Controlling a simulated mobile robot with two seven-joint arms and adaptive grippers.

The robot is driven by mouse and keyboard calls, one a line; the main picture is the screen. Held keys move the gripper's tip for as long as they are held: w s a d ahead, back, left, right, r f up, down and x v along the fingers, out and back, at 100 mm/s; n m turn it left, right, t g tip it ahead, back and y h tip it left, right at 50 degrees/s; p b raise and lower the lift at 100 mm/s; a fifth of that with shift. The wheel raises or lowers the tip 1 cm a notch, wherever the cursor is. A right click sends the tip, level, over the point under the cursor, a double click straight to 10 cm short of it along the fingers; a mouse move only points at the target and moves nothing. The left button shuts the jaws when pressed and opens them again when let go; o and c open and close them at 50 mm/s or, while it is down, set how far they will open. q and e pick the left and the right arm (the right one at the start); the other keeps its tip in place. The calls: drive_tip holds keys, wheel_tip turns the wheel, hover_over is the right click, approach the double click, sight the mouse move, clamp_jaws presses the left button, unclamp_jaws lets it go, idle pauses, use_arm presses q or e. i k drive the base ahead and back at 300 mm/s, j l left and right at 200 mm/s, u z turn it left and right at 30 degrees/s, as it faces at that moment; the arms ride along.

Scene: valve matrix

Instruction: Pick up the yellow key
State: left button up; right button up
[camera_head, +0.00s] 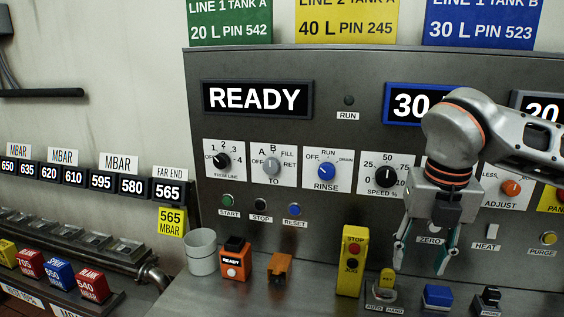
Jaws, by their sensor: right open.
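The yellow key (387,278) stands upright in a small switch plate marked AUTO and HAND (384,298) on the grey console ledge. My right gripper (422,262) comes in from the right and points down. Its fingers are apart, with nothing seen between them. It is above and to the right of the key, close by and apart from it as far as the view shows. My left gripper is not in view.
A yellow stop and jog box (351,262) stands just left of the key. A blue button (436,297) and a black switch (488,298) are to its right. A white cup (201,252), an orange box (237,260) and an orange-brown block (280,268) stand further left.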

sight(387, 277)
drive_tip(key=k, duration=1.2)
